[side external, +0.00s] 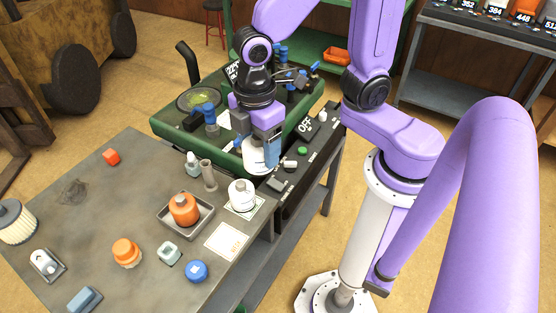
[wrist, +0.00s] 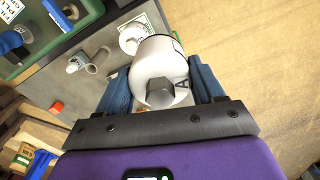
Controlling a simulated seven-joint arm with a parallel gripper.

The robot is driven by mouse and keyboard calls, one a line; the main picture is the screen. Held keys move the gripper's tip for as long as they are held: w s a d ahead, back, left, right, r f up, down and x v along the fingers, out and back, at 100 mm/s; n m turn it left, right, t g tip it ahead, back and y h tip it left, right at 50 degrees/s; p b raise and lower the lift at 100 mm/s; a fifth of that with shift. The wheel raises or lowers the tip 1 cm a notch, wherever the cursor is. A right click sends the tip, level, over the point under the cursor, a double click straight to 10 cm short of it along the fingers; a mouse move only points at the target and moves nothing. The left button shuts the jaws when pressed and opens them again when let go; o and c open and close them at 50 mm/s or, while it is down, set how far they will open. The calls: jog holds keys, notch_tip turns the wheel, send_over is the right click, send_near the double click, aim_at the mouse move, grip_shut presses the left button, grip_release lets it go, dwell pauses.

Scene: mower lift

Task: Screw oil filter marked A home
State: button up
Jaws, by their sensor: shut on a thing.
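My gripper (side external: 262,140) is shut on a white oil filter (side external: 254,158), gripping it from above, beside the near edge of the green tray (side external: 160,128). The wrist view shows the filter (wrist: 158,62) between the blue fingers (wrist: 162,88), with a black letter A on its side and a grey hex nut on the end facing the camera. The filter's far end is hidden in the wrist view. A second white filter (side external: 242,196) stands on a printed card on the grey bench; it also shows in the wrist view (wrist: 131,38).
The grey bench (side external: 95,205) holds an orange can (side external: 184,210) in a square tray, a grey cylinder (side external: 209,174), a small bottle (side external: 192,165) and a blue cap (side external: 196,270). Blue-handled fittings (side external: 207,118) stand in the green tray. A dark control panel (side external: 300,160) lies right of my gripper.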

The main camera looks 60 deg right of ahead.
jog(key=w+d+m, duration=0.5)
jog(key=w+d, duration=0.3)
jog(key=d, duration=0.3)
jog(key=w+d+m, duration=0.4)
jog(key=w+d, duration=0.4)
jog(key=d, duration=0.3)
jog(key=shift+a+f, duration=0.15)
jog(key=shift+f, duration=2.7)
jog(key=shift+a+f, duration=0.1)
jog(key=shift+f, duration=2.7)
jog(key=shift+f, duration=0.3)
